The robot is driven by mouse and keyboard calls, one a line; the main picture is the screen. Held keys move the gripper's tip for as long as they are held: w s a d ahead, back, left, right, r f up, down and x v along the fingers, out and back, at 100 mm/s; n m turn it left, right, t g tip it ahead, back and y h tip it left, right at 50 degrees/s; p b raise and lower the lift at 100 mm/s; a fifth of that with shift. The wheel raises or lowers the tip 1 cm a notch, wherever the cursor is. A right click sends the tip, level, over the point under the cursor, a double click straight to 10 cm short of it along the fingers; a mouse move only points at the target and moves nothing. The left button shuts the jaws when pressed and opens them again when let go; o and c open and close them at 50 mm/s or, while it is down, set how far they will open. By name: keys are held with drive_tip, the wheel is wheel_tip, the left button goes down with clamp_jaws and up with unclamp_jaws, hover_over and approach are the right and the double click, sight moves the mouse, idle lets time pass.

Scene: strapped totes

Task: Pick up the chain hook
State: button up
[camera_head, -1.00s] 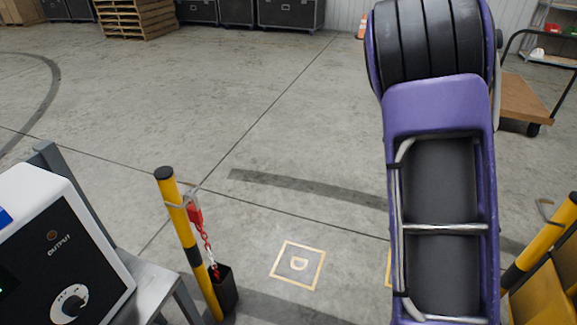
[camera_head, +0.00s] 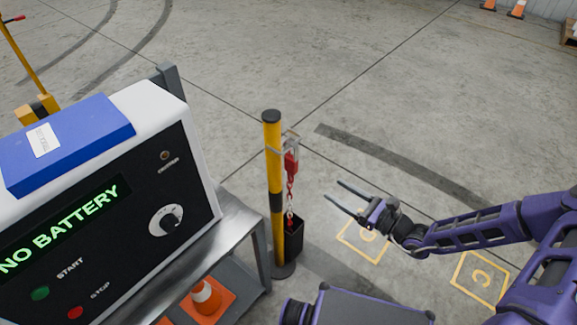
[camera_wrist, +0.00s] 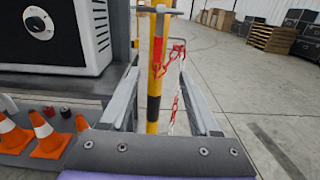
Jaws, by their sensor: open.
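The red chain hook (camera_head: 291,163) hangs on a metal bracket near the top of a yellow and black post (camera_head: 274,185). A red and white chain (camera_head: 290,205) runs down from it into a black box (camera_head: 295,240) on the post. My gripper (camera_head: 333,190) is open and empty, to the right of the hook and apart from it, with its fingers pointing toward the post. In the wrist view the post (camera_wrist: 154,100) shows between my fingers (camera_wrist: 158,75), and the red hook (camera_wrist: 178,49) shows near the right fingertip, beyond it.
A white machine (camera_head: 130,170) reading "NO BATTERY" stands on a metal cart (camera_head: 235,225) left of the post, with a blue box (camera_head: 65,145) on top. Orange cones (camera_head: 207,297) sit on its lower shelf. Open floor lies behind the post and to the right.

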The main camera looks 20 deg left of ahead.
sight(297, 169)
drive_tip(key=x, duration=1.1)
drive_tip(key=shift+s+a+f, duration=0.1)
drive_tip(key=shift+a, duration=0.05)
drive_tip(key=x, duration=0.3)
drive_tip(key=b+x, duration=0.1)
drive_tip(key=x, duration=0.1)
drive_tip(key=shift+a+f, duration=0.15)
drive_tip(key=shift+f, duration=0.15)
clamp_jaws()
